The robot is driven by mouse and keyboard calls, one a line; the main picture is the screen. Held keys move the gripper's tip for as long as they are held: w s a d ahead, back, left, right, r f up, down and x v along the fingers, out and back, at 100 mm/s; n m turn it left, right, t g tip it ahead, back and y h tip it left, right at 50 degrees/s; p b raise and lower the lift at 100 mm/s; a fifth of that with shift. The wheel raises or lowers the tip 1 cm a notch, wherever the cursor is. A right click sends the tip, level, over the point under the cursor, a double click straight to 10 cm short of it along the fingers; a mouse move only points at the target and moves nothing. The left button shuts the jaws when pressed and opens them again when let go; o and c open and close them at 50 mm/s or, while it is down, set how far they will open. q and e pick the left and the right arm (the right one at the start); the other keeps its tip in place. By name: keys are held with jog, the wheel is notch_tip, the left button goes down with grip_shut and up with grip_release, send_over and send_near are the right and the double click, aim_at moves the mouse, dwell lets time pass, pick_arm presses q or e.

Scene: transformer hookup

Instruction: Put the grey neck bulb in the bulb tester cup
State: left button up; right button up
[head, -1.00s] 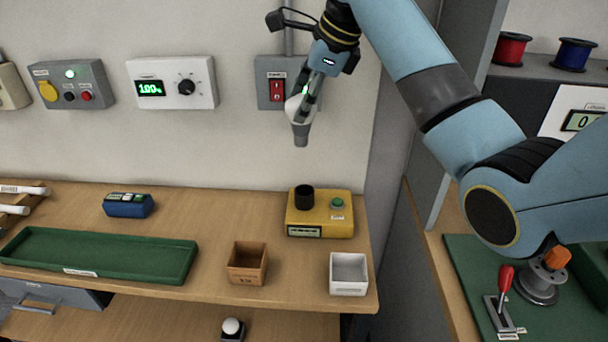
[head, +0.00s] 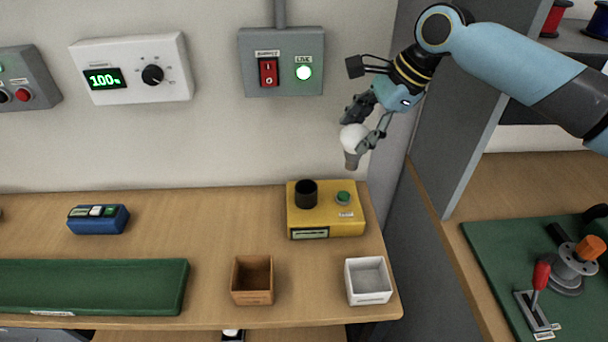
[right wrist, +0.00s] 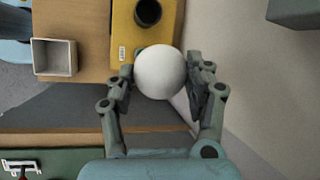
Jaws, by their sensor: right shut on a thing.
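My right gripper (head: 367,134) is shut on the grey neck bulb (head: 353,138). The bulb has a white globe and a grey neck that points down, slightly tilted. It hangs in the air above and to the right of the yellow bulb tester (head: 327,225). In the right wrist view the white globe (right wrist: 159,72) sits between the two fingers, and its neck is hidden. The tester's black cup (head: 306,193) is empty as far as I can see, and it also shows in the right wrist view (right wrist: 148,12). My left gripper is not in view.
A brown box (head: 252,280) and a white box (head: 368,281) stand at the bench front. A green tray (head: 95,287) and a blue device (head: 98,219) are to the left. A grey partition (head: 462,125) rises on the right. A switch box (head: 282,62) is on the wall.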

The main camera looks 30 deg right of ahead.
jog(key=w+a+f, duration=0.1)
jog(key=a+f, duration=0.1)
jog(key=f, duration=0.1)
jog(key=w+a+f, duration=0.2)
jog(key=a+f, duration=0.1)
jog(key=w+a+f, duration=0.2)
jog(key=f, duration=0.1)
jog(key=shift+a+f, duration=0.25)
jog(key=shift+a, duration=0.15)
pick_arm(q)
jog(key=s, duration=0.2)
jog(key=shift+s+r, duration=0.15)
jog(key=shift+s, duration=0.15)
pick_arm(e)
jog(key=o, duration=1.2)
jog(key=shift+c, duration=0.2)
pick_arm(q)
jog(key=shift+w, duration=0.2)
